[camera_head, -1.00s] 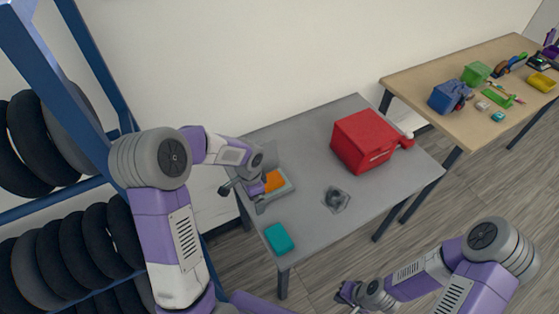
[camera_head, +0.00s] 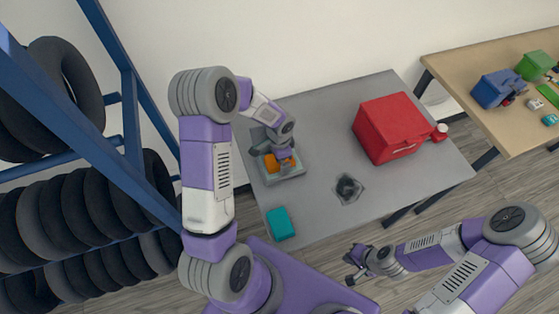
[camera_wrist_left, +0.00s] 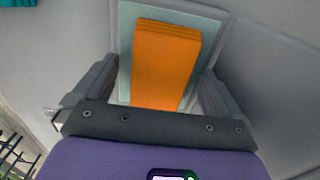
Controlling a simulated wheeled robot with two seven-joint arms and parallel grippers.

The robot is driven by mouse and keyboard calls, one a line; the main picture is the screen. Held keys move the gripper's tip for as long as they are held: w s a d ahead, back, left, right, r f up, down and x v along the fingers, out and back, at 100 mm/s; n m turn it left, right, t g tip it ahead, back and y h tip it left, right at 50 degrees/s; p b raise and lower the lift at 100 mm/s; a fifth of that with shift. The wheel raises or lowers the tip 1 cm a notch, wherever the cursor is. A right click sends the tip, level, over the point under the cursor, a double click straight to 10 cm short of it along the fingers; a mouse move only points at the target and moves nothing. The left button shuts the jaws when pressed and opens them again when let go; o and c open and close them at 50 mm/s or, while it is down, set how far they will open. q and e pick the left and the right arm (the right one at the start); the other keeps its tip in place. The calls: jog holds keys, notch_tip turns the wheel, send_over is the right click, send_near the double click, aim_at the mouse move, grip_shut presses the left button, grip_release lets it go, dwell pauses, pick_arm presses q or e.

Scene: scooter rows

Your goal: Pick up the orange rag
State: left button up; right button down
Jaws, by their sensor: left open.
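The orange rag (camera_wrist_left: 165,62) is a folded block lying in a shallow grey-green tray (camera_wrist_left: 126,30) on the grey table. In the head view the rag (camera_head: 271,163) is partly hidden by my left gripper (camera_head: 284,163), which is over the tray (camera_head: 298,171). In the left wrist view my left gripper (camera_wrist_left: 158,100) is open, with one finger on each side of the rag's near end. I cannot tell whether the fingers touch it. My right gripper (camera_head: 350,270) is low in front of the table, away from the rag, and its jaw state is unclear.
A teal block (camera_head: 281,224) lies at the table's front left corner. A red box (camera_head: 390,128) and a small dark part on a grey patch (camera_head: 347,189) are further right. A blue rack (camera_head: 130,100) with tyres stands close on the left. A wooden table (camera_head: 500,80) holds several items.

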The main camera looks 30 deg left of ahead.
pick_arm(q)
jog(key=shift+c, duration=0.3)
jog(key=c, duration=1.1)
jog(key=shift+o, duration=0.2)
notch_tip(320, 180, up, 10)
jog(key=p, duration=0.1)
jog(key=shift+p, duration=0.35)
